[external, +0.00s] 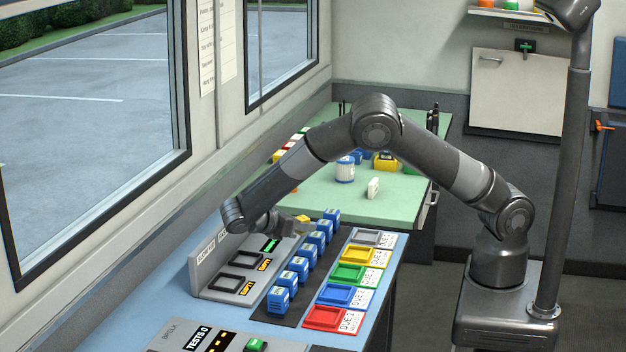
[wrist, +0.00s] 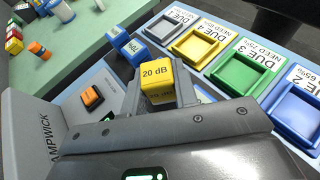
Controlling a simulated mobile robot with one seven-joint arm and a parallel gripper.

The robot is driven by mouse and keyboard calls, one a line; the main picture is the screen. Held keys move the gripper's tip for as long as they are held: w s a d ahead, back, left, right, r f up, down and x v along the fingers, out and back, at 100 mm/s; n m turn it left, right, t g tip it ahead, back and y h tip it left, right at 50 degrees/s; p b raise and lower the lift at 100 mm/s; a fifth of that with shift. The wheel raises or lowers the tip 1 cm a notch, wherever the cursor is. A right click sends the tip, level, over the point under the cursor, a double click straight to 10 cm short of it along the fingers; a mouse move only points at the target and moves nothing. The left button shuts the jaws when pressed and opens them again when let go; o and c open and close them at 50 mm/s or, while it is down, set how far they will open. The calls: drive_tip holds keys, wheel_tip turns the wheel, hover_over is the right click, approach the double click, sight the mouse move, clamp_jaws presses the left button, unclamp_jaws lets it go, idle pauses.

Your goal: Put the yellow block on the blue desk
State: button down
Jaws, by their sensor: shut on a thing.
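My gripper (external: 290,226) is shut on a yellow block (wrist: 157,74) marked "20 dB", which shows between its fingers in the wrist view. In the external view only a small yellow part of the block (external: 303,219) shows beside the gripper. The gripper is low over the far part of the blue desk (external: 172,292), between the grey panel (external: 225,282) and the row of blue blocks (external: 290,278). I cannot tell whether the yellow block touches the desk.
Coloured trays, including a yellow tray (external: 356,254) and a red tray (external: 325,317), line the desk's right side. Windows flank the desk on the left.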

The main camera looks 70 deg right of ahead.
drive_tip(key=w+r+n+t+h, duration=0.2)
drive_tip(key=w+n+t, duration=0.2)
drive_tip(key=n+t, duration=0.1)
drive_tip(key=n+t+y, duration=0.8)
drive_tip(key=n+t, duration=0.7)
hover_over(226, 317)
wheel_tip(226, 317, down, 6)
drive_tip(key=shift+f, duration=2.2)
drive_tip(key=shift+n, duration=0.3)
drive_tip(key=shift+f, duration=0.2)
drive_tip(key=c, duration=1.1)
unclamp_jaws()
